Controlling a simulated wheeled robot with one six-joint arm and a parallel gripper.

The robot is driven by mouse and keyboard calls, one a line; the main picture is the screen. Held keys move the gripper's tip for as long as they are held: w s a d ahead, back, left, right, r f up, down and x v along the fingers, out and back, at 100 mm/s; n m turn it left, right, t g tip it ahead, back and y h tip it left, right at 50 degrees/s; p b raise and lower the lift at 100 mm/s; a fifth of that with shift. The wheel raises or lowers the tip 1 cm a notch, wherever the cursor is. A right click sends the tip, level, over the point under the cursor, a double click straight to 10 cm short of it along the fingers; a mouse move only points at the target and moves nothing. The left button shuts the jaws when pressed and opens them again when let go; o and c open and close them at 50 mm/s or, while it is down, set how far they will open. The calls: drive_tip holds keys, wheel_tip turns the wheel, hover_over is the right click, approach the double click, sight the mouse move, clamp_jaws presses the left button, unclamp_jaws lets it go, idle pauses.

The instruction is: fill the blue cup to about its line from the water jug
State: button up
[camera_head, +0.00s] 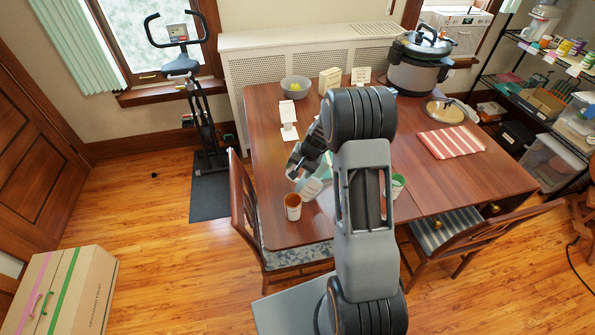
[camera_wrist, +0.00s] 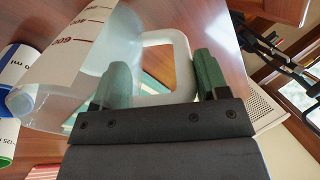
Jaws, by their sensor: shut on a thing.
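The water jug (camera_wrist: 118,48) is a translucent white vessel with a looped handle and a printed scale, large in the wrist view. My gripper (camera_wrist: 162,80) is shut on the jug's handle, with a green finger on each side. In the head view the jug (camera_head: 311,187) hangs below my gripper (camera_head: 298,168) and looks tilted, near the table's front edge. The blue cup (camera_wrist: 22,98) shows at the left edge of the wrist view, partly hidden by the jug; my arm seems to hide it in the head view. The water level cannot be made out.
An orange-brown cup (camera_head: 293,207) stands at the table's front left, close to the jug. A green cup (camera_head: 398,184) is right of my arm. A striped cloth (camera_head: 451,142), a grey bowl (camera_head: 295,87) and a large cooker (camera_head: 416,72) are on the table (camera_head: 265,120).

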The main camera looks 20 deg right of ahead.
drive_tip(key=shift+s+d+r+t+y+b, duration=0.3)
drive_tip(key=shift+s+d+t+y+b, duration=0.25)
drive_tip(key=shift+b, duration=1.65)
drive_tip(key=shift+d+r+b, duration=0.15)
drive_tip(key=shift+d+b, duration=0.05)
drive_tip(key=shift+b, duration=0.2)
drive_tip(key=s+d+r+t+y+b, duration=0.1)
drive_tip(key=d+r+y+b, duration=0.1)
drive_tip(key=b, duration=0.3)
drive_tip(key=shift+s+d+r+t+b, duration=0.1)
drive_tip(key=shift+s+t+b, duration=0.25)
drive_tip(key=shift+s, duration=0.05)
drive_tip(key=shift+s+d+r+y+b, duration=0.1)
drive_tip(key=shift+y+b, duration=0.15)
drive_tip(key=shift+b, duration=0.15)
drive_tip(key=shift+s+d+r+t+b, duration=0.15)
drive_tip(key=shift+r+t+b, duration=0.15)
drive_tip(key=shift+b, duration=0.3)
drive_tip(key=shift+d+r+y+b, duration=0.1)
drive_tip(key=shift+y+b, duration=0.3)
drive_tip(key=s+d+r+t+y+b, duration=0.1)
drive_tip(key=b, duration=0.2)
drive_tip(key=shift+r+t, duration=0.2)
drive_tip(key=shift+t, duration=0.1)
